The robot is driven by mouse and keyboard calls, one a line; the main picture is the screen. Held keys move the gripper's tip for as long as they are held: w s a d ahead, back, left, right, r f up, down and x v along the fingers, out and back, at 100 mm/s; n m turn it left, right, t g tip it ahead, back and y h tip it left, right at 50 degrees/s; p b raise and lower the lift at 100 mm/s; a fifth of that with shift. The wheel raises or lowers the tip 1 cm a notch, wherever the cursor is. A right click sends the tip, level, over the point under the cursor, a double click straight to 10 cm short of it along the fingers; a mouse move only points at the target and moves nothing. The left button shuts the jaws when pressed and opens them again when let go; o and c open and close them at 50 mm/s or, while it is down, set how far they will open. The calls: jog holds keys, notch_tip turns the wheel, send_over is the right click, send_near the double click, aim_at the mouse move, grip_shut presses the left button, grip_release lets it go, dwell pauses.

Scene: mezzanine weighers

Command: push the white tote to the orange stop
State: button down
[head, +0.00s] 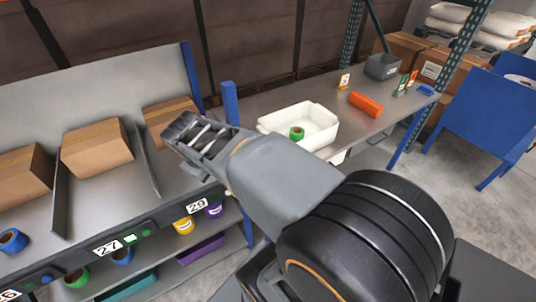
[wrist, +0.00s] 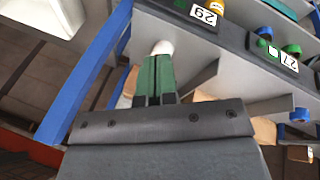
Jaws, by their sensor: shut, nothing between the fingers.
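The white tote (head: 318,113) stands on the grey bench right of centre in the head view, with a green roll (head: 297,133) in it. A white shape at the top left of the wrist view (wrist: 45,12) looks like part of it. The orange stop (head: 366,104) lies on the same bench, right of the tote with a gap of bare bench between. My gripper (head: 178,130) is left of the tote, apart from it, in front of the sloped shelf. Its green fingers are shut together in the wrist view (wrist: 155,75); a pale thing shows beyond their tips.
A blue post (head: 231,103) stands between my gripper and the tote. Cardboard boxes (head: 95,145) sit in the shelf bays at left. A grey bin (head: 382,66) and small cards (head: 405,84) stand on the bench behind the stop. A blue chair-like frame (head: 495,115) is at right.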

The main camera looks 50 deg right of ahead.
jog(key=s+d+f+n+g+h+b, duration=0.2)
jog(key=d+n+g+h, duration=0.15)
jog(key=d, duration=1.25)
jog(key=s+d+f+n+g+h+b, duration=0.15)
jog(key=d+n+h, duration=0.35)
jog(key=d, duration=1.1)
jog(key=s+d+f+n+g+h+b, duration=0.1)
jog(key=d+f+n+g+h+b, duration=0.25)
jog(key=d, duration=1.25)
jog(key=w+a+r+h+p, duration=0.1)
jog(key=w+a, duration=0.2)
jog(key=a, duration=0.7)
jog(key=w+a+h+p, duration=0.15)
jog(key=w+a, duration=0.25)
jog(key=a, duration=0.6)
jog(key=shift+n+y, duration=0.3)
jog(key=shift+y, duration=0.15)
jog(key=f, duration=1.5)
jog(key=shift+s+d+b, duration=0.2)
jog(key=shift+s+b, duration=0.1)
jog(key=shift+b, duration=0.1)
jog(key=shift+s+d, duration=0.2)
jog(key=shift+d, duration=0.3)
jog(key=shift+d, duration=0.1)
